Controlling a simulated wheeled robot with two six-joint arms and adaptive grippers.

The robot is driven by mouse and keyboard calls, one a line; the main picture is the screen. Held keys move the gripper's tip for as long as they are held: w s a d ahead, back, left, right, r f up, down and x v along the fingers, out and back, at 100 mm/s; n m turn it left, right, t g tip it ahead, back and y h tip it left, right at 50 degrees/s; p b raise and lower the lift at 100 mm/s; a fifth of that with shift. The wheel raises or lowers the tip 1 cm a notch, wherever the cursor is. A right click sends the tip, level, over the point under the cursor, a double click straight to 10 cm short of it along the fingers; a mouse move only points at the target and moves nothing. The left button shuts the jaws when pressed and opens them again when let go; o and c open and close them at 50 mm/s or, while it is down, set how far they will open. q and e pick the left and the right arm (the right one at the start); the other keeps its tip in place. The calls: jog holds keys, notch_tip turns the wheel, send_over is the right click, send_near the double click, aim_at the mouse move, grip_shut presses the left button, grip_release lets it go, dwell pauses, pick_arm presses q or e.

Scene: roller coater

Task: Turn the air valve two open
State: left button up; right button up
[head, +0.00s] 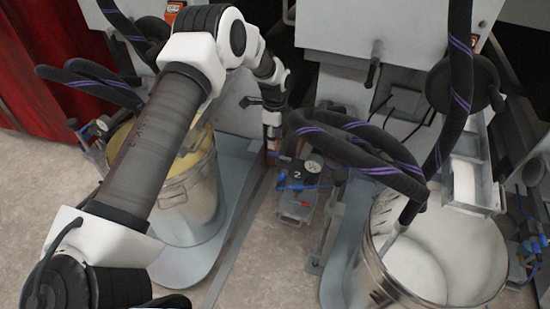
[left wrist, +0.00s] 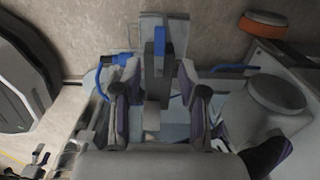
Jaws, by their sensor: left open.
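The air valve unit marked "2" (head: 297,174) sits low between the two machines in the head view, with a round gauge (head: 314,165) and blue parts. My left arm reaches over the left bucket, and its gripper (head: 272,143) points down just left of and behind the unit. In the left wrist view my left gripper (left wrist: 160,85) is open, one finger on each side. A grey lever with a blue end (left wrist: 159,42) shows in the gap between the fingers and beyond the tips. Whether the fingers touch it cannot be told. My right gripper is not in view.
A metal bucket with yellow contents (head: 187,190) stands at left, partly behind my arm. A bucket with white contents (head: 440,255) stands at right. Thick black hoses with purple stripes (head: 350,145) hang close to the valve unit. A red curtain (head: 50,75) is at far left.

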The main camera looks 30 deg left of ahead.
aim_at(274, 156)
pick_arm(q)
notch_tip(274, 156, down, 6)
jog(key=shift+b, duration=1)
grip_shut()
jog(key=shift+s+r+n+p, duration=0.3)
jog(key=shift+n+p, duration=0.5)
jog(key=shift+p, duration=0.35)
jog(key=shift+s+d+f+n+p, duration=0.1)
jog(key=shift+s+d+n+p, duration=0.6)
jog(key=shift+n+p, duration=1.6)
jog(key=shift+s+d+f+n+p, duration=0.2)
jog(key=shift+d+n+p, duration=1.05)
jog(key=shift+n, duration=1.9)
jog(key=shift+s+d+r+n+p, duration=0.1)
jog(key=shift+s+d+n+p, duration=0.55)
jog(key=shift+n+p, duration=1.75)
jog(key=shift+w+d+n+b, duration=0.15)
jog(key=shift+n+b, duration=0.25)
jog(key=shift+n, duration=0.15)
